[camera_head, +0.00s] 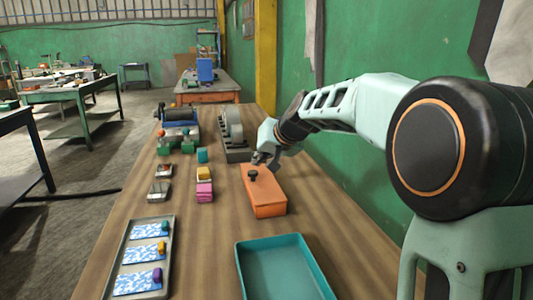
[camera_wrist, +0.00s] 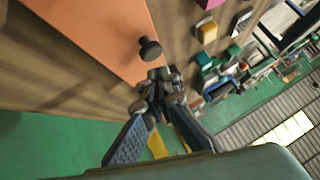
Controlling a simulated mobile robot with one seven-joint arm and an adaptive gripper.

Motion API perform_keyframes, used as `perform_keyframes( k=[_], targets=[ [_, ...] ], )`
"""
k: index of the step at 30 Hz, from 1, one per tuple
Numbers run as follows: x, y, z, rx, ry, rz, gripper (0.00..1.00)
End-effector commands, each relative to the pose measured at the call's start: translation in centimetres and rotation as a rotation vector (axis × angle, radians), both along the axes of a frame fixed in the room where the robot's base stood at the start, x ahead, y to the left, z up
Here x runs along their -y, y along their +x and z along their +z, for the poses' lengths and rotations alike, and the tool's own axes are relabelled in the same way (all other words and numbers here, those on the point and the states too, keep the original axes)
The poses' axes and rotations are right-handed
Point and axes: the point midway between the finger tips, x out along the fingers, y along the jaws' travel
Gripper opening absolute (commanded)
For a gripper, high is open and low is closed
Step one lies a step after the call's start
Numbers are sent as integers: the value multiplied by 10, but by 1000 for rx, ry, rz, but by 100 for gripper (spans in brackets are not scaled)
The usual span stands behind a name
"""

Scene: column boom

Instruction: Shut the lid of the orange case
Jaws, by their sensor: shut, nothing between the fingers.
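The orange case (camera_head: 265,192) sits on the wooden table, right of its middle. Its top looks flat and closed, with a dark round knob (camera_head: 253,175) near its left far side. In the wrist view the case's orange top (camera_wrist: 100,35) fills the upper left, with the knob (camera_wrist: 150,48) standing on it. My gripper (camera_head: 264,158) is at the far edge of the case, close to the knob. In the wrist view my gripper (camera_wrist: 158,75) has its fingertips together and empty, just short of the knob. Whether the fingertips touch the case cannot be told.
A teal tray (camera_head: 283,235) lies in front of the case. A grey tray (camera_head: 123,250) with patterned cards is at the left. Yellow (camera_head: 204,174) and pink (camera_head: 204,192) blocks stand left of the case. A grey machine (camera_head: 234,135) is behind. Bare tabletop lies right of the case.

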Motion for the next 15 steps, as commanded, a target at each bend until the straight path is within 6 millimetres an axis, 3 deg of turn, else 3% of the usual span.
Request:
perform_keyframes(
  k=[15],
  targets=[
    [-19, -4, -20, -1, 2, -1, 0]
  ],
)
